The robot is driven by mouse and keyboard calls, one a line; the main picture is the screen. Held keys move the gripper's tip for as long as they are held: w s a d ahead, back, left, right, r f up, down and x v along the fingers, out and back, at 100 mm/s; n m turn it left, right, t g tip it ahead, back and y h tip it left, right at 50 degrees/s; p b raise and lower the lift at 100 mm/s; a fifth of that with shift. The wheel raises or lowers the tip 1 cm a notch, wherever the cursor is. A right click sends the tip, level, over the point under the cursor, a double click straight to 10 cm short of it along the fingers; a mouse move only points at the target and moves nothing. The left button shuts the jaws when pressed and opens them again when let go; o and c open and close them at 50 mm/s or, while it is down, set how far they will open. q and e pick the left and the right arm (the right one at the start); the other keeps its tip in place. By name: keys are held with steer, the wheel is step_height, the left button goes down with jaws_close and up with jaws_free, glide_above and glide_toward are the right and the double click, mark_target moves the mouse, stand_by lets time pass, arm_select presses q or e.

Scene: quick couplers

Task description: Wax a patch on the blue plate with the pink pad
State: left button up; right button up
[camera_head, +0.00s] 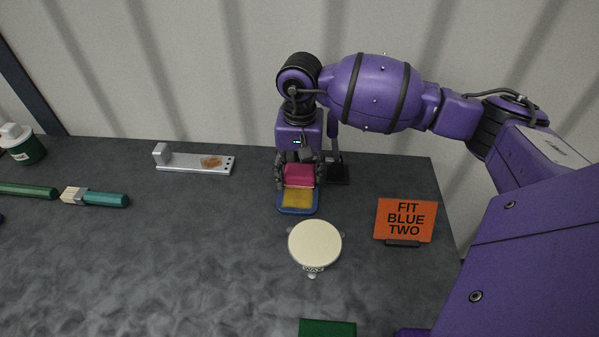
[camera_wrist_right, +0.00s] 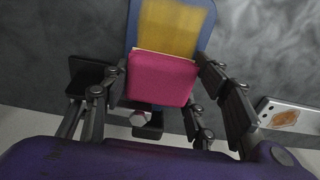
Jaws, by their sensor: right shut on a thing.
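The pink pad (camera_head: 299,174) is held between the fingers of my right gripper (camera_head: 299,182). It also shows in the right wrist view (camera_wrist_right: 160,80), with a thin pale edge along its far side. The blue plate (camera_head: 297,211) lies on the table at and in front of the pad, with a yellow area (camera_head: 297,198) inside its blue rim. In the right wrist view the blue plate (camera_wrist_right: 131,28) reaches out beyond the pad, and the pad hides its near part. I cannot tell whether the pad touches the plate. My left gripper is not in view.
A cream round-topped object (camera_head: 315,243) stands just in front of the plate. An orange sign (camera_head: 405,219) reading "FIT BLUE TWO" is at right. A black stand (camera_head: 338,172) is beside the gripper. A metal bracket (camera_head: 194,162) and brushes (camera_head: 95,197) lie left.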

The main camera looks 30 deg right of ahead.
steer(key=shift+r+p, duration=1.6)
steer(key=shift+r, duration=1.4)
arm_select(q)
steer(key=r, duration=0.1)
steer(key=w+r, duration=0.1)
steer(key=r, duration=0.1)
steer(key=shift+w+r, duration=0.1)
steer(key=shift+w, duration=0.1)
